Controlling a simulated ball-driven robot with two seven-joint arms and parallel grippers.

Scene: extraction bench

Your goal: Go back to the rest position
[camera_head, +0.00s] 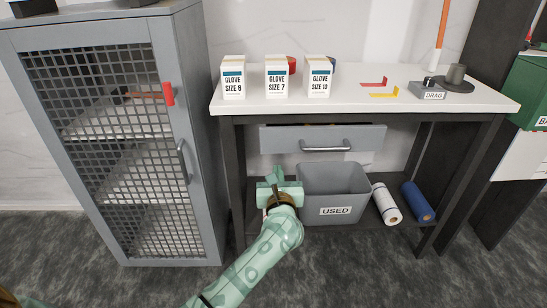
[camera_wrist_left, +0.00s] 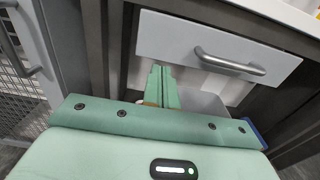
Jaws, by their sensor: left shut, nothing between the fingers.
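My left gripper (camera_head: 276,174) is shut and empty in the head view. It is in front of the bench, just left of the grey bin marked USED and below the drawer. In the left wrist view its closed fingers (camera_wrist_left: 162,85) point toward the space under the grey drawer (camera_wrist_left: 215,55), with the bin partly hidden behind them. My left arm reaches up from the bottom of the head view. My right gripper does not show.
The bench (camera_head: 345,97) holds three glove boxes (camera_head: 277,78) and a DRAG block (camera_head: 428,91). The USED bin (camera_head: 345,185) and two rolls (camera_head: 386,204) sit on its lower shelf. A mesh cabinet (camera_head: 205,150) stands at the left. The carpet in front is clear.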

